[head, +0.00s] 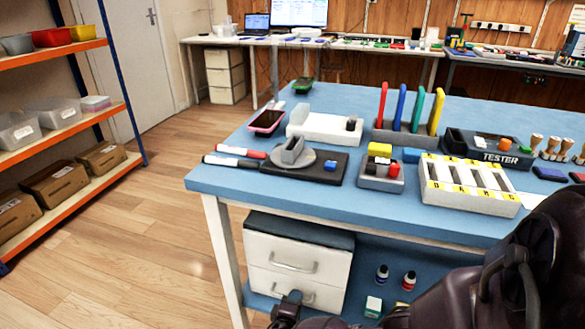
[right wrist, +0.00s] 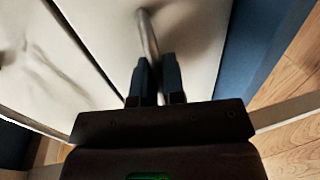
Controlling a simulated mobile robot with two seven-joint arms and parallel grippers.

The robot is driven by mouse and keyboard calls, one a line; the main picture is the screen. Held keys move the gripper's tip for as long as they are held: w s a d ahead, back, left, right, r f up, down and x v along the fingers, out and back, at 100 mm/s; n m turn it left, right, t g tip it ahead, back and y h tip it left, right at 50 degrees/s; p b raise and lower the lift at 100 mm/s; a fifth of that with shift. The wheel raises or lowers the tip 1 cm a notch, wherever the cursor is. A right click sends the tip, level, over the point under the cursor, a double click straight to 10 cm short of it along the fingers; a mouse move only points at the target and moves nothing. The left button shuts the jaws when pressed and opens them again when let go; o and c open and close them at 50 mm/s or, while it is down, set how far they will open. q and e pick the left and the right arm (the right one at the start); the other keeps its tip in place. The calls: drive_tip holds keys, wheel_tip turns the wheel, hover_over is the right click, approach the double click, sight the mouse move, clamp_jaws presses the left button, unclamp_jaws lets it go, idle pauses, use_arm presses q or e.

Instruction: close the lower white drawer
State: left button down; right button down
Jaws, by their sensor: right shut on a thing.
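A white drawer unit with a dark top (head: 300,230) stands under the left part of the blue table. Its upper drawer (head: 265,250) has a grey bar handle. The lower white drawer (head: 262,280) is below it, partly hidden by my right gripper (head: 290,298). I cannot tell how far the lower drawer stands out. In the right wrist view my right gripper (right wrist: 157,80) is shut on the lower drawer's handle (right wrist: 148,35), against its white front (right wrist: 195,35). My left gripper is not in view.
The blue table (head: 225,183) above holds phones, pens, trays and a tester. Its white leg (head: 224,255) stands just left of the drawers. Small bottles (head: 382,274) stand on the lower shelf to the right. Wooden floor (head: 130,260) is free to the left.

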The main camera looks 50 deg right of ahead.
drive_tip(key=c, duration=1.2)
unclamp_jaws()
drive_tip(key=shift+w+d, duration=0.1)
drive_tip(key=shift+d, duration=0.2)
drive_tip(key=shift+c, duration=0.2)
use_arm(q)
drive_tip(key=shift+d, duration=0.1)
use_arm(e)
drive_tip(key=shift+a, duration=0.1)
drive_tip(key=shift+a+r, duration=0.2)
drive_tip(key=shift+a, duration=0.25)
use_arm(q)
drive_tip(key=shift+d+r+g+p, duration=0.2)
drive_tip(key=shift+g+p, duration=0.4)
drive_tip(key=shift+p, duration=0.7)
use_arm(e)
drive_tip(key=v, duration=1)
drive_tip(key=shift+s, duration=0.25)
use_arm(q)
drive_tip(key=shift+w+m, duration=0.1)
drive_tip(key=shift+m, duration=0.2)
use_arm(e)
drive_tip(key=shift+d, duration=0.15)
